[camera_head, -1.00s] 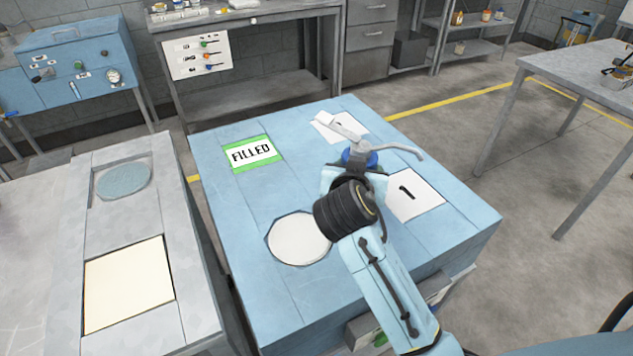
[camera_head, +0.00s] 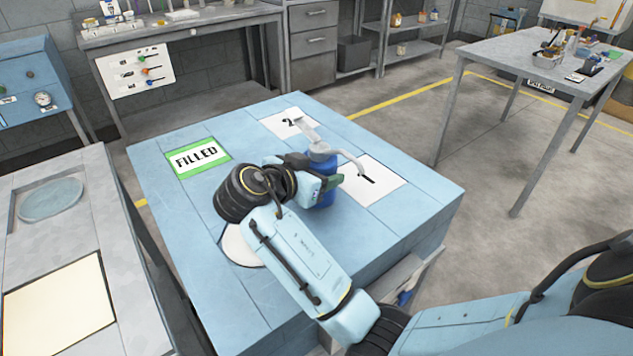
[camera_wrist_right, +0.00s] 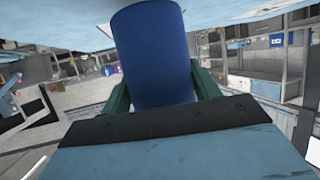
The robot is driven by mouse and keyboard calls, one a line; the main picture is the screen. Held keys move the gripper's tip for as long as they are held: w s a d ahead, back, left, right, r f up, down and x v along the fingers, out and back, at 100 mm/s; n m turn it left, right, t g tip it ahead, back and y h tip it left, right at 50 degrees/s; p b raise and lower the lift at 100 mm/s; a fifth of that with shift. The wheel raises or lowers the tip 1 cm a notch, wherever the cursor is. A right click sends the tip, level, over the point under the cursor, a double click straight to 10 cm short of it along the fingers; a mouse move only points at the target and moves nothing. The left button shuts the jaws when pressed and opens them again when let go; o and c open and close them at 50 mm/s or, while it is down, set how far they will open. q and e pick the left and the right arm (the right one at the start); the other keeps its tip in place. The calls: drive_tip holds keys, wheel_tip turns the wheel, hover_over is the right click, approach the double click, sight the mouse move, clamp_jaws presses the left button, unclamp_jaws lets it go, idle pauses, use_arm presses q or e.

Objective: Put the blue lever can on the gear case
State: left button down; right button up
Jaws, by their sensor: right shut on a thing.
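The blue lever can (camera_head: 323,186), with a grey pump head and lever (camera_head: 325,144), is upright over the light blue bench top, left of the card marked 1 (camera_head: 375,186). My right gripper (camera_head: 328,184) is shut on the can's side. In the right wrist view the can (camera_wrist_right: 152,55) stands between the green fingers (camera_wrist_right: 163,95). I cannot tell whether its base touches the bench. I cannot tell which thing is the gear case. My left gripper is not in view.
The light blue bench (camera_head: 235,120) bears a green-edged FILLED card (camera_head: 197,157), a card marked 2 (camera_head: 283,122) and a round white patch (camera_head: 240,247), partly hidden by my arm. A grey bench (camera_head: 110,220) stands left. A grey table (camera_head: 500,62) stands right.

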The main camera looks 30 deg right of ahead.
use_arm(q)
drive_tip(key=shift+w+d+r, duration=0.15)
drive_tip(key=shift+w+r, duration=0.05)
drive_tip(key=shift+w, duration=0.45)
use_arm(e)
drive_tip(key=shift+f, duration=1)
drive_tip(key=shift+f, duration=0.1)
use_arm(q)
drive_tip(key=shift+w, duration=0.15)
use_arm(e)
drive_tip(key=o, duration=1.3)
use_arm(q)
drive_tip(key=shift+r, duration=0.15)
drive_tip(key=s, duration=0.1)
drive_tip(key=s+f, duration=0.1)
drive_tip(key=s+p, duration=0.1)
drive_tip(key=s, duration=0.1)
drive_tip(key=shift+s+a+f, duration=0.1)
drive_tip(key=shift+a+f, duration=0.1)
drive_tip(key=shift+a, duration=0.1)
use_arm(e)
drive_tip(key=v, duration=1.2)
